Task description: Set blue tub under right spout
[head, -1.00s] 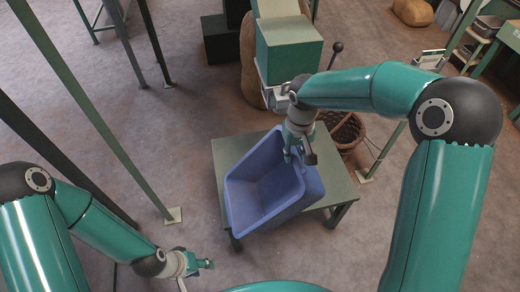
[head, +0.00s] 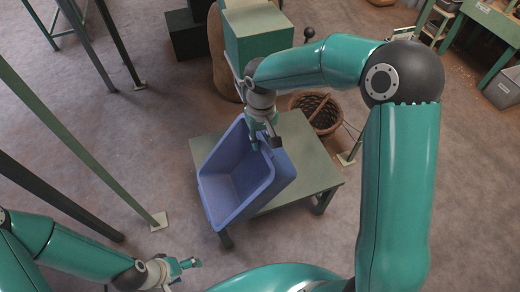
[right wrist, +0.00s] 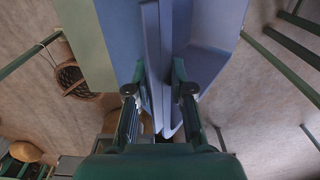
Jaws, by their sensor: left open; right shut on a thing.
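The blue tub (head: 272,172) is over a low green table in the head view, its open mouth tilted toward the lower left. It overhangs the table's left edge; I cannot tell if it touches the top. My right gripper (head: 263,141) is shut on the tub's far right rim. In the right wrist view the two fingers (right wrist: 159,92) pinch the wall of the blue tub (right wrist: 206,25) from both sides. My left gripper (head: 188,266) is open and empty, low at the left, apart from the tub. I cannot clearly make out a spout.
The green table (head: 312,172) has bare top to the tub's right. A wicker basket (head: 325,118) stands behind it. A green box (head: 257,38) stands beyond my right wrist. Slim green posts (head: 88,152) cross the left side. Floor between posts and table is clear.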

